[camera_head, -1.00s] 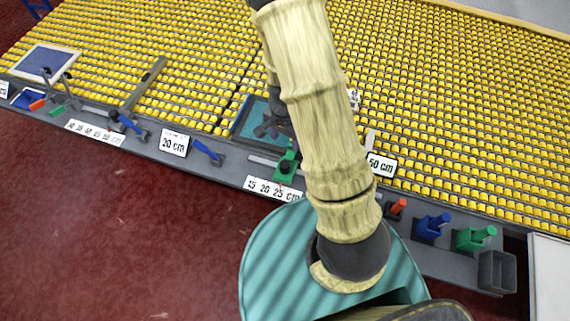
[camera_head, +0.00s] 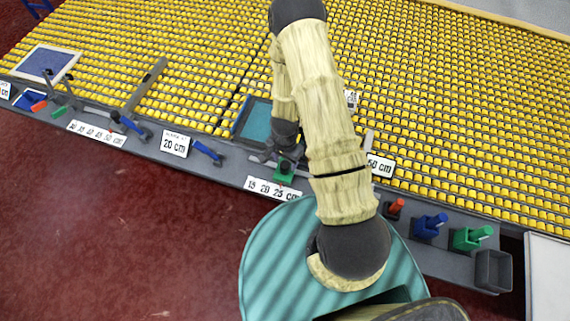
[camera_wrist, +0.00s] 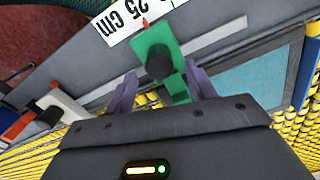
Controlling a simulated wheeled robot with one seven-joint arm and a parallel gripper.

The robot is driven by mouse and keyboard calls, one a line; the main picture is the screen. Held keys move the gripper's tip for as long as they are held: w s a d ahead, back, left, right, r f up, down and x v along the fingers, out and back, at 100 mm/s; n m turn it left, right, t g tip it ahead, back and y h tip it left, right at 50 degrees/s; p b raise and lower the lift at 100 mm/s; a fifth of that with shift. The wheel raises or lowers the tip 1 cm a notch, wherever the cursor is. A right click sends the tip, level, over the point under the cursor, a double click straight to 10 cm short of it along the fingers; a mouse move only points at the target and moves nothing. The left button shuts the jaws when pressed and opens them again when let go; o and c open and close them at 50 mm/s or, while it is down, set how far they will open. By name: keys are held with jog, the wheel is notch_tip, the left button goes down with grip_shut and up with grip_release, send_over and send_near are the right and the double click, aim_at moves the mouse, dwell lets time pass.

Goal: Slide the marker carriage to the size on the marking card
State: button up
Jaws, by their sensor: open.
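The green marker carriage (camera_head: 284,175) with a dark round knob sits on a rail at the bench's front edge, behind the scale label reading 15 20 25 cm (camera_head: 270,188). In the wrist view the carriage (camera_wrist: 152,42) has a small red pointer near the 25 end of the label (camera_wrist: 128,18). A card reading 20 cm (camera_head: 174,144) stands left of it, with a small unreadable line on top. My gripper (camera_head: 277,150) is just above the carriage. In the wrist view my gripper (camera_wrist: 161,88) is open, its fingers apart on either side of the carriage's near part, the knob just beyond the tips.
A teal panel (camera_head: 256,122) lies behind the carriage. A blue-handled tool (camera_head: 207,152) lies to its left. A 50 cm card (camera_head: 381,165) is partly behind my arm. Red, blue (camera_head: 431,226) and green blocks and a grey bin (camera_head: 494,270) stand right. Yellow rows cover the surface behind.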

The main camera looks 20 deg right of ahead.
aim_at(284, 163)
jog(key=shift+f+p, duration=0.5)
jog(key=shift+f, duration=1.8)
jog(key=shift+s, duration=0.1)
jog(key=c, duration=0.3)
grip_shut()
jog(key=shift+w, duration=0.2)
